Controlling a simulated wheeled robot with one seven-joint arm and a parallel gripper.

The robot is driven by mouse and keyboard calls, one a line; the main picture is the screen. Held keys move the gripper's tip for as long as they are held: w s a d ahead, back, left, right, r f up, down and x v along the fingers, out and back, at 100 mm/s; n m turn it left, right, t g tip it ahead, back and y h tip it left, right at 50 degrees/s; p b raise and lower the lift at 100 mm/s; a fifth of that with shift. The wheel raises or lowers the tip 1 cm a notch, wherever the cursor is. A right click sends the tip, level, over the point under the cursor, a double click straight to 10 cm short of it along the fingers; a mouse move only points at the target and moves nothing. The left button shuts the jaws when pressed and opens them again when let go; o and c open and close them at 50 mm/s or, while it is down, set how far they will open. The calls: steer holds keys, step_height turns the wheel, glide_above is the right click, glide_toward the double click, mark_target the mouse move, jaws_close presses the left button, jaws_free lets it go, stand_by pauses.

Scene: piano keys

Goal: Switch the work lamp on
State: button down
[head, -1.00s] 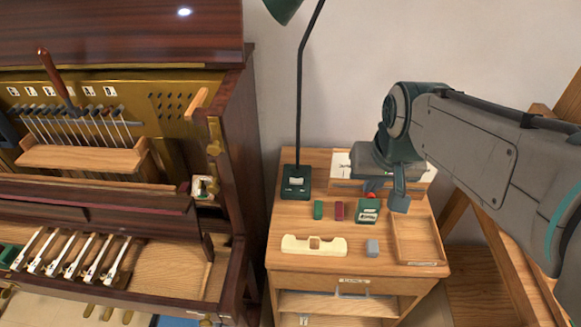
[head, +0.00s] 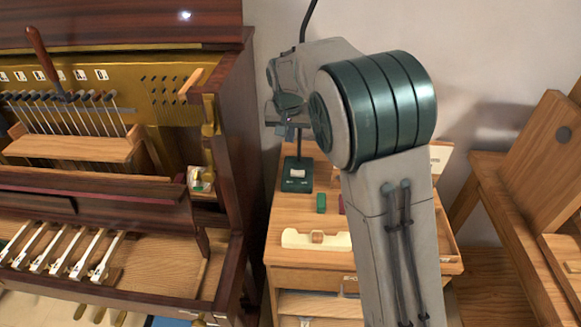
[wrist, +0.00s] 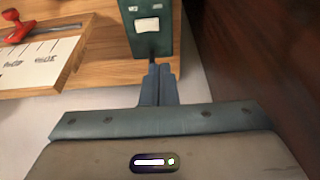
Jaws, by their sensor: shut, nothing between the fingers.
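The work lamp has a dark green base (head: 297,178) on the cabinet's back left corner, with a pale rocker switch (head: 298,172) on it. Its thin dark pole (head: 309,20) is partly hidden behind my arm, and its shade is out of view. In the wrist view the lamp base (wrist: 145,45) and the pale switch (wrist: 147,24) show clearly just beyond my fingertips. My gripper (wrist: 153,66) is shut and empty. In the head view my gripper (head: 290,130) is just above the lamp base. I cannot tell whether the fingertips touch the base.
The wooden cabinet top (head: 283,222) carries a green block (head: 321,203) and a cream holder (head: 300,240). My arm hides its right part. The open piano (head: 228,140) stands close on the left.

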mark_target(291, 171)
steer(key=x, duration=0.4)
steer(key=p+x, duration=0.1)
steer(key=x, duration=0.3)
steer(key=s+x, duration=0.1)
steer(key=x, duration=0.3)
steer(key=shift+w+f+p, duration=0.15)
steer(key=shift+f+p, duration=0.25)
steer(key=shift+f, duration=0.6)
steer(key=shift+f, duration=0.1)
steer(key=shift+a+f, duration=0.1)
steer(key=shift+f, duration=0.15)
steer(key=shift+r, duration=0.1)
